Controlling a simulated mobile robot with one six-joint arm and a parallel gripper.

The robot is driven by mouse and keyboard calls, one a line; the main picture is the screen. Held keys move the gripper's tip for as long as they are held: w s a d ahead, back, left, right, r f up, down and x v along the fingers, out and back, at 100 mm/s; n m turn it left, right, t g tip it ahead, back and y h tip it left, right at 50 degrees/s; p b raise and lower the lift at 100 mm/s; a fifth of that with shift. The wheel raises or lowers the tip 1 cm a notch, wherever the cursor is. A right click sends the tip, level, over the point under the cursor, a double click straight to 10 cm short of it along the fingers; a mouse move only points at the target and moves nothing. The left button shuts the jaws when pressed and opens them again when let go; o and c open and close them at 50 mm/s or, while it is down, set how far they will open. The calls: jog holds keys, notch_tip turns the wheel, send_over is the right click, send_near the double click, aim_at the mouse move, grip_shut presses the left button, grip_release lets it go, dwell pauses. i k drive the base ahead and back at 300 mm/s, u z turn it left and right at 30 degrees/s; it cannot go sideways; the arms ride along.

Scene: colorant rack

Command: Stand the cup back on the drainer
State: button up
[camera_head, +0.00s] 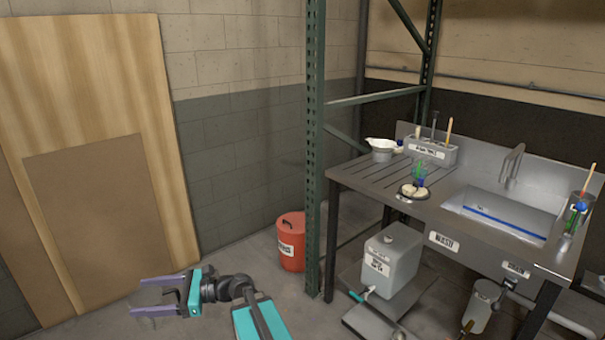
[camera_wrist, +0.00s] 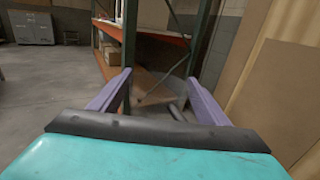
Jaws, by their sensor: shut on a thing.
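My gripper (camera_head: 148,297) is at the lower left of the head view, out over the floor and well away from the sink unit. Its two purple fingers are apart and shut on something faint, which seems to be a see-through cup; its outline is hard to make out. The wrist view shows the fingers (camera_wrist: 158,98) with a hazy patch between them. The ribbed steel drainer (camera_head: 357,177) is left of the sink basin. On it are a white vessel (camera_head: 381,146) and a round pale thing (camera_head: 413,191) with something green and blue above it.
A grey labelled holder (camera_head: 430,152) stands at the drainer's back, and a clear container with tools (camera_head: 577,212) stands right of the basin (camera_head: 505,212). A green rack post (camera_head: 316,150) and red bucket (camera_head: 291,242) stand between my gripper and the sink. A white canister (camera_head: 393,258) is below.

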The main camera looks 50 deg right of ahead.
aim_at(396, 183)
jog(key=z, duration=0.75)
jog(key=i, duration=0.85)
jog(key=z, duration=0.55)
